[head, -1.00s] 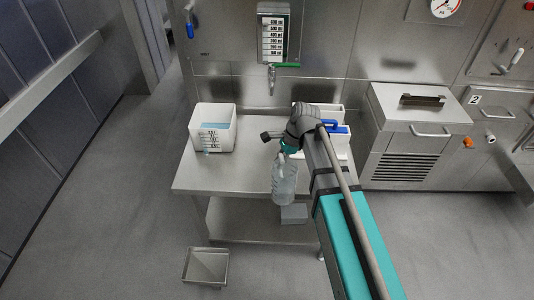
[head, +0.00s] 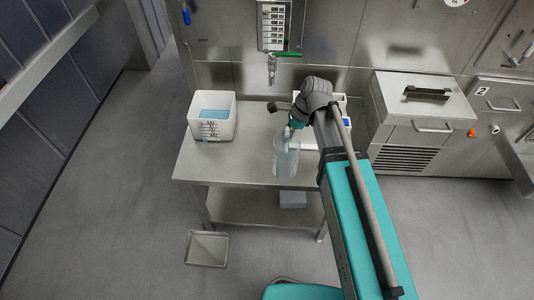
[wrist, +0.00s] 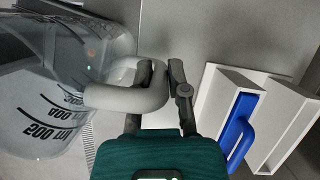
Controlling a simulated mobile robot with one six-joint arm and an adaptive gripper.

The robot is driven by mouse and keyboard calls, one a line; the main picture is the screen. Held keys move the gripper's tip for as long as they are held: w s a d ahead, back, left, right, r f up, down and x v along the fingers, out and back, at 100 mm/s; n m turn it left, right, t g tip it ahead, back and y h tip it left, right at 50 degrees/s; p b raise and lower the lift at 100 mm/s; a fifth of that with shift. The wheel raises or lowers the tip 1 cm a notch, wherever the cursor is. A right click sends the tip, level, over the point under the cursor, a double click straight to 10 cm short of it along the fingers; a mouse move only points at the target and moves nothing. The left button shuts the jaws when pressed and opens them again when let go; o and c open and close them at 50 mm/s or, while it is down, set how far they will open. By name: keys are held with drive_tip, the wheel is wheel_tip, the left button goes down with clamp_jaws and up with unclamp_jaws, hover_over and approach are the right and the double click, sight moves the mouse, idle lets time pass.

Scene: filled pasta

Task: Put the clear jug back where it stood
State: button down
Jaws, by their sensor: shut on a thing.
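The clear jug (head: 285,158) is at the front part of the steel table (head: 240,172), seen upright in the head view. I cannot tell whether its base touches the tabletop. My gripper (head: 294,122) is at the jug's upper side. In the wrist view, the jug (wrist: 50,95) fills the left side with its dark volume marks upside down. My gripper (wrist: 161,68) is shut on its pale curved handle (wrist: 118,99), with one finger on each side.
A white tub (head: 213,130) with blue liquid stands at the table's left. A white divided holder (wrist: 285,135) with a blue-handled item (wrist: 238,125) is to the right, partly hidden by my arm in the head view. A tap (head: 271,68) is on the wall behind.

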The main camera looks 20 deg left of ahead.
drive_tip(key=w+a+f+b, duration=0.8)
drive_tip(key=w+f+b, duration=0.1)
drive_tip(key=w, duration=0.1)
idle(0.4)
drive_tip(key=shift+a, duration=0.1)
drive_tip(key=shift+w+a+f+b, duration=0.15)
drive_tip(key=shift+w+f+b, duration=0.05)
drive_tip(key=shift+f+b, duration=0.8)
drive_tip(key=shift+w+a+f+b, duration=0.1)
drive_tip(key=shift+w+f+b, duration=0.05)
drive_tip(key=shift+f+b, duration=0.85)
drive_tip(key=shift+f, duration=0.15)
drive_tip(key=c, duration=0.6)
unclamp_jaws()
drive_tip(key=shift+c, duration=0.2)
